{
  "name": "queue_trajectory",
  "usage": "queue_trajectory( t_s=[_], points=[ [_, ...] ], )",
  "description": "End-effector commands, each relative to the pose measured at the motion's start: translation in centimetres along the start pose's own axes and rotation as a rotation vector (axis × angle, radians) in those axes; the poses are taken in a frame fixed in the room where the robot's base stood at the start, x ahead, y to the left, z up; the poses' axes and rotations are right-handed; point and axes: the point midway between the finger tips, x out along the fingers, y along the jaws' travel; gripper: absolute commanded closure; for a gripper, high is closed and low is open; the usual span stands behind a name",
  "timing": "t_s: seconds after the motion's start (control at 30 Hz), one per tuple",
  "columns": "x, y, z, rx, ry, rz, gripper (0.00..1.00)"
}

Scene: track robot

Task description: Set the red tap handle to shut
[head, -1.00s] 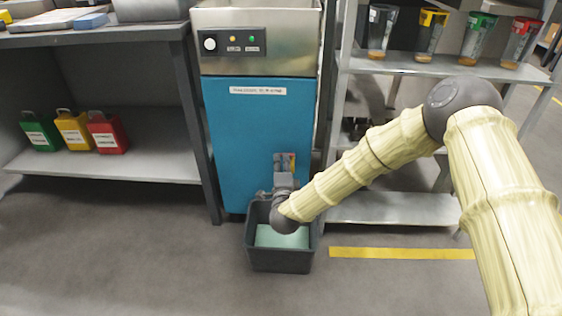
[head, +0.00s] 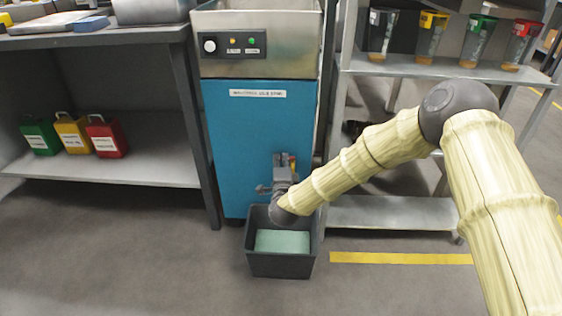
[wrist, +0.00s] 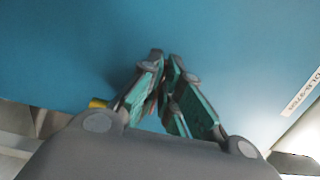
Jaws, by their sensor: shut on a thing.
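The blue machine (head: 262,130) stands in the middle of the head view, and the tap is low on its front. My gripper (head: 284,160) is at the tap, in front of the blue panel, and covers most of it. In the wrist view my gripper (wrist: 165,62) has its fingers closed together, with a thin reddish sliver between them. The red handle is almost wholly hidden, so its angle cannot be told. A small yellow part (wrist: 97,103) shows left of the fingers.
A dark bin (head: 281,263) with pale green contents stands on the floor below the tap. A metal shelf rack (head: 395,212) is close on the right, a workbench (head: 110,172) on the left. The floor in front is clear.

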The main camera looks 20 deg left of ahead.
Motion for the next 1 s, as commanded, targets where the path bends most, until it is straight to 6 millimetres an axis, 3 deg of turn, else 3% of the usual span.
queue_trajectory(
  t_s=[0.7, 0.73, 0.83, 1.0],
  points=[
    [0.49, 0.04, 0.08, 0.0, 0.123, 0.0, 1.0],
    [0.49, 0.04, 0.08, 0.0, 0.123, 0.0, 0.89],
    [0.49, 0.04, 0.08, 0.0, 0.123, 0.0, 0.72],
    [0.48, 0.03, 0.1, 0.0, 0.122, 0.0, 0.72]
  ],
)
